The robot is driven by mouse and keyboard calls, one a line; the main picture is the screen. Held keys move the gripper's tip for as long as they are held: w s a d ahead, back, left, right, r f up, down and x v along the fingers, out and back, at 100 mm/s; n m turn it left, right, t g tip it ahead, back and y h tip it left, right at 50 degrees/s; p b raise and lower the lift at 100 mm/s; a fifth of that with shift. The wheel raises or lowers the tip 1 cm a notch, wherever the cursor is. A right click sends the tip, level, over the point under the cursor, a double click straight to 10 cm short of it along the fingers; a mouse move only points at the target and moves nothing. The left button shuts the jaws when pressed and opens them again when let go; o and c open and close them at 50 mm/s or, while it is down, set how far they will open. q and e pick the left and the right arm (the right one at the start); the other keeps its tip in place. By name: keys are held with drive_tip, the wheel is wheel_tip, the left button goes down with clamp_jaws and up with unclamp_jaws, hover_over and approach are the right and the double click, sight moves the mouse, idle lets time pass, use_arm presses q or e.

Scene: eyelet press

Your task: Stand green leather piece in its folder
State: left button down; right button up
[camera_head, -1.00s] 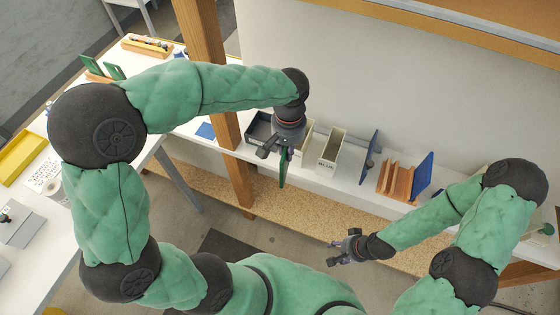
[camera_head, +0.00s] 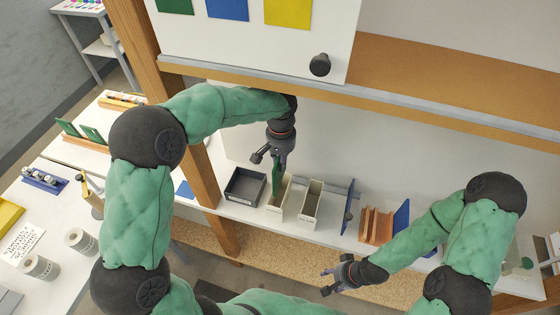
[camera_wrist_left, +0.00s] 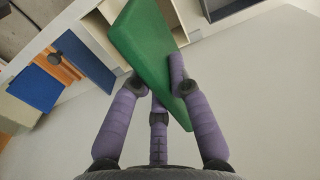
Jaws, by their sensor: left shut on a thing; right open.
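The green leather piece (camera_head: 276,177) hangs below my left gripper (camera_head: 276,160), which is shut on it. In the head view its lower part overlaps the left of two cream upright folders (camera_head: 278,211); I cannot tell whether it is inside or above the opening. The left wrist view shows the green piece (camera_wrist_left: 148,50) tilted between the purple fingers (camera_wrist_left: 158,95), with pale box walls beyond it. The other cream folder (camera_head: 309,207) stands just to the right. My right gripper (camera_head: 338,277) is open and empty in front of the shelf.
A dark grey tray (camera_head: 245,187) stands left of the folders. A blue upright panel (camera_head: 348,207) and a brown wooden rack (camera_head: 376,226) stand to the right. A wooden post (camera_head: 205,170) rises at the left, and a ledge (camera_head: 300,92) runs above.

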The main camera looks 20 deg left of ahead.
sight(281, 177)
use_arm(q)
drive_tip(key=shift+w, duration=0.15)
drive_tip(key=shift+f+b, duration=3.15)
drive_tip(key=shift+f, duration=1.65)
drive_tip(key=c, duration=1.1)
unclamp_jaws()
drive_tip(key=shift+r, duration=0.1)
wheel_tip(281, 177, up, 12)
drive_tip(key=shift+f, duration=0.1)
